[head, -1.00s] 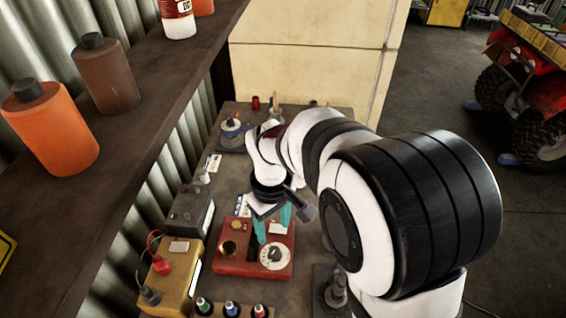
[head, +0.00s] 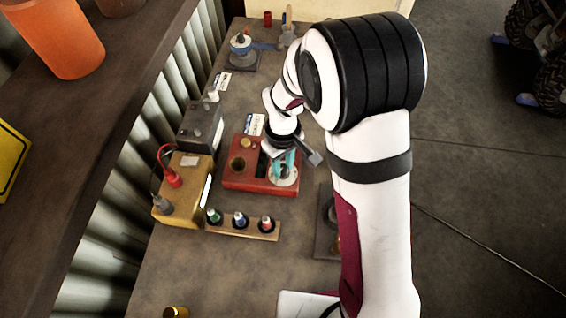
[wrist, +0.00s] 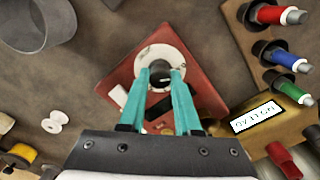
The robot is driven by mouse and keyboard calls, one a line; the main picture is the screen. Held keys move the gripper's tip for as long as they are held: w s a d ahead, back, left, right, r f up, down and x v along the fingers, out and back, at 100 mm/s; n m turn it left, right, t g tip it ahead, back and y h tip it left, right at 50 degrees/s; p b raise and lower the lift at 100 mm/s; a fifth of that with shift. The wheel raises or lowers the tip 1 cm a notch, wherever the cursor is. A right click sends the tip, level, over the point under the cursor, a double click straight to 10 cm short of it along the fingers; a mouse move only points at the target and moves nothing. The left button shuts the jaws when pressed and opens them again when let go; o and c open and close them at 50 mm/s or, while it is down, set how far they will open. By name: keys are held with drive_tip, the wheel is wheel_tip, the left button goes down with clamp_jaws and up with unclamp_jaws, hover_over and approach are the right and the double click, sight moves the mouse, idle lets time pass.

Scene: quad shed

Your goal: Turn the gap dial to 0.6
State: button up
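The gap dial (head: 288,181) is a white disc with marks around its rim and a dark knob (wrist: 160,74) in the middle. It sits on a red box (head: 233,186) on the bench. My gripper (wrist: 161,72) has its teal fingers apart over the dial, one on each side of the knob. Whether they touch the knob is not clear. In the head view, my gripper (head: 282,166) hides part of the dial. The marks are too small to read.
A yellow box (head: 181,197) with red and black leads stands left of the red box, beside a grey box (head: 205,130). A wooden rack (head: 255,231) with several coloured-topped pieces is in front. A shelf (head: 95,130) overhangs the left side.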

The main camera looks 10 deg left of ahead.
clamp_jaws()
drive_tip(key=m, duration=0.3)
drive_tip(key=shift+m, duration=2.3)
drive_tip(key=o, duration=0.7)
unclamp_jaws()
drive_tip(key=shift+r, duration=0.15)
